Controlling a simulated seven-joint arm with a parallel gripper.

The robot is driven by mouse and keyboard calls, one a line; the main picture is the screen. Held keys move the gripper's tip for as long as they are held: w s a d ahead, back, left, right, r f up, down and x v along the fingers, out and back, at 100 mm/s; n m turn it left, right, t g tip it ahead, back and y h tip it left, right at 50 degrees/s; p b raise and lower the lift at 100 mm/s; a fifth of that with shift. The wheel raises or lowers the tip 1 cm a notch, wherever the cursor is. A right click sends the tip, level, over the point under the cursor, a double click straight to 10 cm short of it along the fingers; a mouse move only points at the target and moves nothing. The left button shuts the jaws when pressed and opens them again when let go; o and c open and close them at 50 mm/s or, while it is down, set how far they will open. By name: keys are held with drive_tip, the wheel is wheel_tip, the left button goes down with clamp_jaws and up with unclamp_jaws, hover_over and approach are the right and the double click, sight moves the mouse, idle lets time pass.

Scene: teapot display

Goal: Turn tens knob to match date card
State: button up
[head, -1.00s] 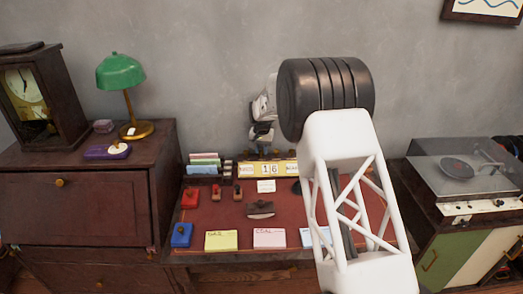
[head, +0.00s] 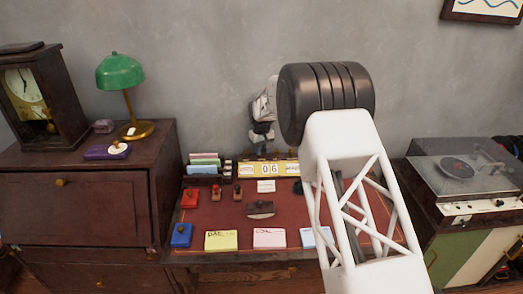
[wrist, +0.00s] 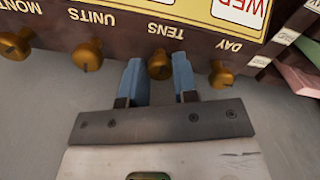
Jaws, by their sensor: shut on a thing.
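The brass tens knob (wrist: 159,66) sits under the TENS label in the wrist view, which shows the calendar upside down. My gripper (wrist: 159,75) has its blue fingers closed on either side of this knob. In the head view my gripper (head: 262,138) is behind the calendar, its fingertips hidden. The yellow calendar (head: 282,169) stands at the back of the desk and its number reads 06. A small white card (head: 266,186) lies in front of it, too small to read; it may be the date card.
The units knob (wrist: 86,55), month knob (wrist: 14,46) and day knob (wrist: 221,74) flank the tens knob. The desk (head: 205,215) holds stamps, a blotter and coloured note pads. A lamp (head: 121,72) stands left and a record player (head: 460,168) right.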

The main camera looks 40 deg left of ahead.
sight(262, 151)
idle(0.3)
drive_tip(key=o, duration=0.9)
drive_tip(key=shift+r, duration=0.1)
drive_tip(key=shift+r, duration=3.85)
